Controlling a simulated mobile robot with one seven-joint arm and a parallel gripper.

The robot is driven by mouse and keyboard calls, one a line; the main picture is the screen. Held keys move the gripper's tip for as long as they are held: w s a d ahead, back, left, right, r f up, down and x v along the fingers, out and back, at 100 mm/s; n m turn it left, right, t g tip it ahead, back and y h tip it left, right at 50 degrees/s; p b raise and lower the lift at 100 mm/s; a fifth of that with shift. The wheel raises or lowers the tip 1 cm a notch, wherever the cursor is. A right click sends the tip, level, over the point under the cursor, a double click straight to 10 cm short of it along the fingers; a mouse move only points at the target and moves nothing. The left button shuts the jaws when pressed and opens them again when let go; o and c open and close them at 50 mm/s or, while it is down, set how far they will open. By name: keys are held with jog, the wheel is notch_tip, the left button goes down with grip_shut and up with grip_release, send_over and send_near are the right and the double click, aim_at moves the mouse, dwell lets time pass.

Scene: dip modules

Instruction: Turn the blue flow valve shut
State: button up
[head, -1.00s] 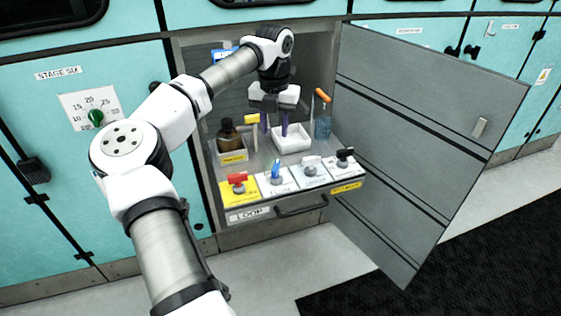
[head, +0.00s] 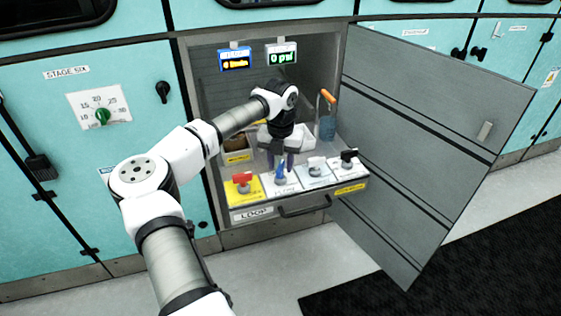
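The blue flow valve (head: 281,172) stands on a white labelled panel in the pulled-out drawer, second from the left in the front row. Its narrow blue handle sits on a grey base. My gripper (head: 281,164) points down right over it, with its purple-grey fingers apart, one on each side of the handle. I cannot tell whether the fingers touch the handle. My wrist and gripper hide part of the drawer behind.
A red valve (head: 242,181) on yellow stands left; a grey valve (head: 316,164) and a black valve (head: 348,157) stand right. Behind are a brown bottle box (head: 237,148) and a blue bottle (head: 326,125). The open cabinet door (head: 430,120) bounds the right. A display (head: 282,54) reads 0 psi.

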grip_shut()
jog(key=m, duration=0.5)
jog(key=shift+m, duration=0.4)
jog(key=m, duration=0.5)
jog(key=shift+m+p, duration=0.3)
jog(key=shift+m, duration=0.1)
dwell(0.4)
grip_release()
jog(key=shift+r, duration=0.15)
